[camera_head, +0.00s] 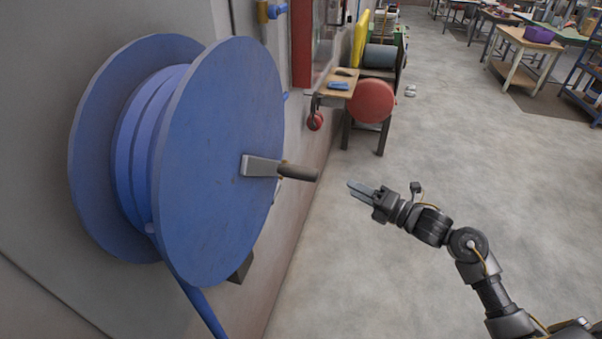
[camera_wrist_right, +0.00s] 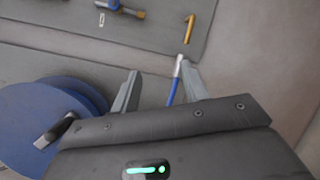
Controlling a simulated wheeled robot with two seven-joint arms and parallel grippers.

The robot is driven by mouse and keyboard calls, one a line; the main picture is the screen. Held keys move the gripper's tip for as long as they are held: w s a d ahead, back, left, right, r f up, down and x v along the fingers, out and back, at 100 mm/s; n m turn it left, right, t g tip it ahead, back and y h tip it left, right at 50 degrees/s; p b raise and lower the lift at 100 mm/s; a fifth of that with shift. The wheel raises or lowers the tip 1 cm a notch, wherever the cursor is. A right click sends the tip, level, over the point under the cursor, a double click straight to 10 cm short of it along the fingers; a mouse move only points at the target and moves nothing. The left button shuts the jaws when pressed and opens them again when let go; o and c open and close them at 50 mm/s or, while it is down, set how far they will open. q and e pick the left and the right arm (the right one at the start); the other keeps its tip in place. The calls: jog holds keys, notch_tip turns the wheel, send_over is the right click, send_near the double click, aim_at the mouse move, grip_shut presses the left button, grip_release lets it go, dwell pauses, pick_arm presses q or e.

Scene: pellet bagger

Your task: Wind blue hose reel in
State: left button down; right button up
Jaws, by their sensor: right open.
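The blue hose reel (camera_head: 215,160) is mounted on the wall at the left of the head view, with blue hose (camera_head: 205,312) running down from it. Its crank has a short metal arm (camera_head: 261,166) and a dark grip (camera_head: 299,172) pointing right. My right gripper (camera_head: 352,188) is open and empty, to the right of the grip and apart from it. In the right wrist view, the reel (camera_wrist_right: 30,140) and its crank (camera_wrist_right: 56,132) lie left of my open fingers. My left gripper is not in view.
A small wooden bench (camera_head: 340,88) with a red disc (camera_head: 371,100) stands farther along the wall.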

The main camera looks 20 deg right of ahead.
jog(key=s+a+r+n+g+y, duration=0.1)
jog(key=s+a+r+n+y, duration=0.2)
jog(key=r+n, duration=0.35)
jog(key=s+a+r+n+g+y, duration=0.1)
jog(key=s+a+r+n, duration=0.1)
jog(key=s+r+n, duration=0.35)
jog(key=n+g+y, duration=0.1)
jog(key=n+g, duration=0.2)
jog(key=n, duration=0.5)
send_near(308, 174)
jog(key=w, duration=0.1)
jog(key=p+x, duration=0.1)
jog(key=x, duration=0.2)
jog(key=p+x, duration=0.2)
jog(key=x, duration=0.1)
jog(key=p+x, duration=0.2)
jog(key=x, duration=0.1)
jog(key=shift+w+a+f, duration=0.25)
jog(key=shift+f, duration=0.15)
jog(key=shift+w+a+f, duration=0.15)
jog(key=shift+w+a, duration=0.15)
jog(key=shift+a, duration=0.2)
grip_shut()
